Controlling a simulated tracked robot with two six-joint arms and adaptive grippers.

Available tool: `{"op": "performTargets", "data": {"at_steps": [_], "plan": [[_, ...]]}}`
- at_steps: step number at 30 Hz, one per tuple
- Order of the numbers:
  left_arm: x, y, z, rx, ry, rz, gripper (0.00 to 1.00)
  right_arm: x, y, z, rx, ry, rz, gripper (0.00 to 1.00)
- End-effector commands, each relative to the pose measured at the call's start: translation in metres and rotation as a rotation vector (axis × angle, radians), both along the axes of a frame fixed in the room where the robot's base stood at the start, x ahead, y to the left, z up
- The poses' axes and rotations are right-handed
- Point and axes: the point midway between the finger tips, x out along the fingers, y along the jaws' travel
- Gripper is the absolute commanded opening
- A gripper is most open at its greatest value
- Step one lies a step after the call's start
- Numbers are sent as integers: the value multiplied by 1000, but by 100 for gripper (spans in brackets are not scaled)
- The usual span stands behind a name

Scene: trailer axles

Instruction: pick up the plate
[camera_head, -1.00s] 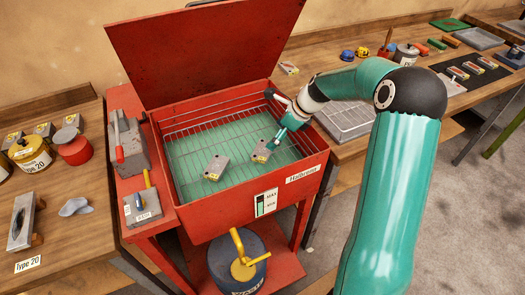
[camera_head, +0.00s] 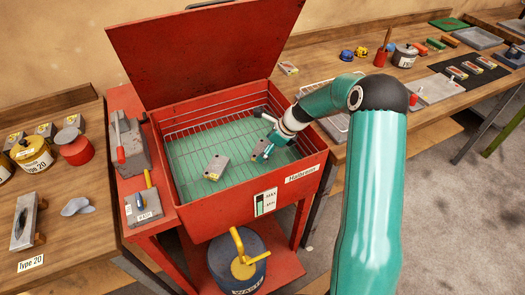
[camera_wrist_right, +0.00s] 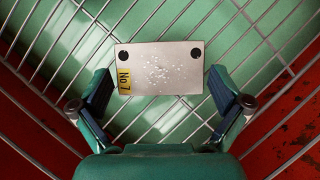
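A grey plate (camera_wrist_right: 160,68) with a yellow "No7" label, two dark holes and small white specks lies on the wire rack in the right wrist view. In the head view the same plate (camera_head: 260,146) is partly hidden by my right gripper (camera_head: 268,150). My right gripper is open; in the wrist view its fingers (camera_wrist_right: 165,100) stand to either side of the plate's near part, with visible gaps. Whether the fingertips are at plate height is unclear. A second, similar plate (camera_head: 216,167) lies left of it on the rack. My left gripper is not in view.
The red washing basin (camera_head: 240,203) has raised walls and an open lid (camera_head: 205,50) behind. The wire rack (camera_wrist_right: 60,40) lies over green liquid. A wooden bench (camera_head: 75,235) stands left, another (camera_head: 440,100) right. A waste bucket (camera_head: 238,265) is below.

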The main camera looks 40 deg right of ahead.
Motion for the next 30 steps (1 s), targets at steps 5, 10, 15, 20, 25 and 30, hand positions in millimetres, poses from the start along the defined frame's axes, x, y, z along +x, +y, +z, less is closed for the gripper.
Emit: {"op": "performTargets", "data": {"at_steps": [5,10,15,20,25,30], "plan": [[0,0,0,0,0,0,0,0,0,0,0,0,-1,72],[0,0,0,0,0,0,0,0,-1,0,0,0,-1,43],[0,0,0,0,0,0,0,0,-1,2,-1,-3,-2,28],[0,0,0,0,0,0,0,0,-1,2,-2,-3,-3,27],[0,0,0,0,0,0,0,0,-2,7,-2,-4,-3,27],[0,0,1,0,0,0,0,0,-2,22,-3,-6,-2,27]]}}
